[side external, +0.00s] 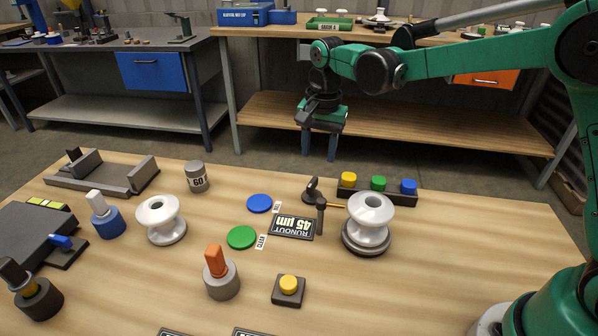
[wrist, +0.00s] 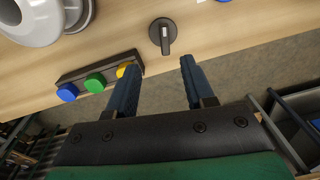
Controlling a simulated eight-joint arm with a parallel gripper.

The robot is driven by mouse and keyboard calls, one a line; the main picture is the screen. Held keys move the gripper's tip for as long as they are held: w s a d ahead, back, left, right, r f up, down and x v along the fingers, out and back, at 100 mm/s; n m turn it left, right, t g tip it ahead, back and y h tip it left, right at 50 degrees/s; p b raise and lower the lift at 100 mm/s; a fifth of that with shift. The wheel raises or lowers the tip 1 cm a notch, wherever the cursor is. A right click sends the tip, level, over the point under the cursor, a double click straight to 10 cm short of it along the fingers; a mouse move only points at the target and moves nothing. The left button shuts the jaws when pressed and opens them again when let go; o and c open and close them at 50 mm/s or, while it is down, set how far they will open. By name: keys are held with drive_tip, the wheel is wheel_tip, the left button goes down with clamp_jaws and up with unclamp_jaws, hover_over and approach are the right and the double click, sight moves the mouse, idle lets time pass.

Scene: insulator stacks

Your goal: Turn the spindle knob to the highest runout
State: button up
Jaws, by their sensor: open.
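A black spindle knob (side external: 311,189) with a raised grip bar sits near the table's far edge, left of the yellow button. It also shows in the wrist view (wrist: 162,36), ahead of the fingertips. A white ribbed insulator (side external: 371,212) stands upright on a round grey spindle base (side external: 366,245). A dark gauge post (side external: 320,217) with a thin orange probe points at it; contact is unclear. A display (side external: 292,228) reads upside down "RUNOUT 45 µm". My gripper (side external: 319,157) is open and empty beyond the knob, and its two fingers show in the wrist view (wrist: 160,66).
Yellow (side external: 348,179), green (side external: 378,183) and blue (side external: 408,187) buttons stand on a dark strip beside the knob. Blue (side external: 259,203) and green (side external: 241,237) discs lie near the display. Another insulator (side external: 161,220), an orange-topped tool (side external: 220,273) and a yellow button box (side external: 289,289) stand nearby.

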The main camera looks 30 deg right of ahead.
sight(313, 182)
drive_tip(key=shift+w+a+f+m+g, duration=0.15)
drive_tip(key=shift+w+f+m+g, duration=0.25)
drive_tip(key=shift+f, duration=0.5)
drive_tip(key=shift+w+f, duration=0.15)
drive_tip(key=shift+f, duration=2.75)
clamp_jaws()
